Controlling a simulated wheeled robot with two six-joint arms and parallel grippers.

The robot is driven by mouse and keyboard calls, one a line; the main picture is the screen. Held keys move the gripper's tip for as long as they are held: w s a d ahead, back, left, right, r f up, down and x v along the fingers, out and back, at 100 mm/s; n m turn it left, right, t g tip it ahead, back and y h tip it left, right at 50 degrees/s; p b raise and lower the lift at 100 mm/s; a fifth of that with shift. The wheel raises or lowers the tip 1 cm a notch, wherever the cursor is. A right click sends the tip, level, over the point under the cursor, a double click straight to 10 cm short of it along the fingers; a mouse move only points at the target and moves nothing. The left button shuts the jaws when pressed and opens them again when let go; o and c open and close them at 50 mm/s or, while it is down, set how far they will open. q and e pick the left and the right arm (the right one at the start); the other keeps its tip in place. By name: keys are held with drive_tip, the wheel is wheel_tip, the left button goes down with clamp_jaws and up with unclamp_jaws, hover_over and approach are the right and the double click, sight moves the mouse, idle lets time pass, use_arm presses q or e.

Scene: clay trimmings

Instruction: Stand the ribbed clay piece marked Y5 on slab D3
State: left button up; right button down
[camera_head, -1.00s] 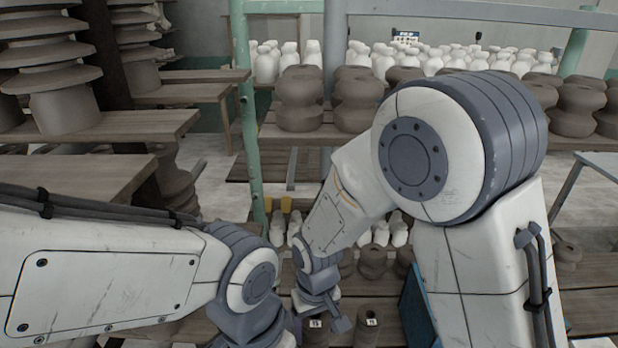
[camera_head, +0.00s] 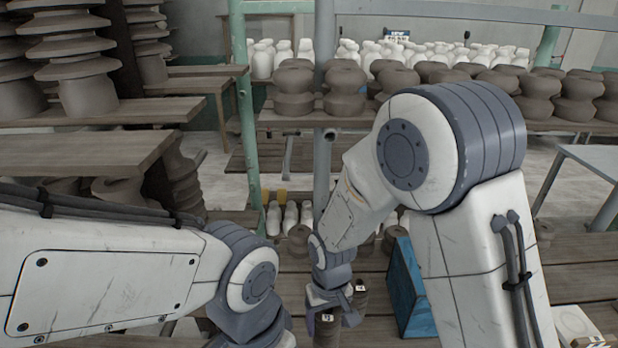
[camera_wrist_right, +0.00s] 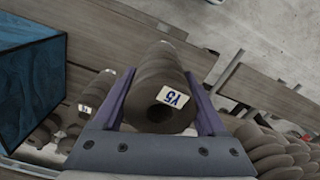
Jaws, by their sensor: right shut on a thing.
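The ribbed clay piece Y5 (camera_wrist_right: 158,72) is dark grey-brown and shows between both fingers in the right wrist view, its white Y5 label facing the camera. My right gripper (camera_wrist_right: 160,108) is shut on it. In the head view the right gripper (camera_head: 334,306) points down, with the piece (camera_head: 326,336) below it, partly cut off by the bottom edge. I cannot tell whether the piece is clear of the boards. I cannot make out slab D3; a pale object (camera_head: 575,324) at the lower right has an unreadable tag near it. My left gripper is out of view.
Another tagged clay piece (camera_head: 360,302) stands close to the right of the held one. A blue block (camera_head: 408,288) stands farther right. Wooden boards (camera_head: 500,262) stretch to the right. A green post (camera_head: 247,120) and racks of clay and white pieces are behind.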

drive_tip(key=w+d+f+m, duration=0.1)
drive_tip(key=d+f, duration=0.2)
drive_tip(key=d, duration=0.4)
drive_tip(key=w+d+f+m, duration=0.1)
drive_tip(key=d+f+m, duration=0.1)
drive_tip(key=d, duration=0.5)
drive_tip(key=shift+w+d+f, duration=0.25)
drive_tip(key=shift+w+f, duration=0.05)
drive_tip(key=shift+f, duration=0.25)
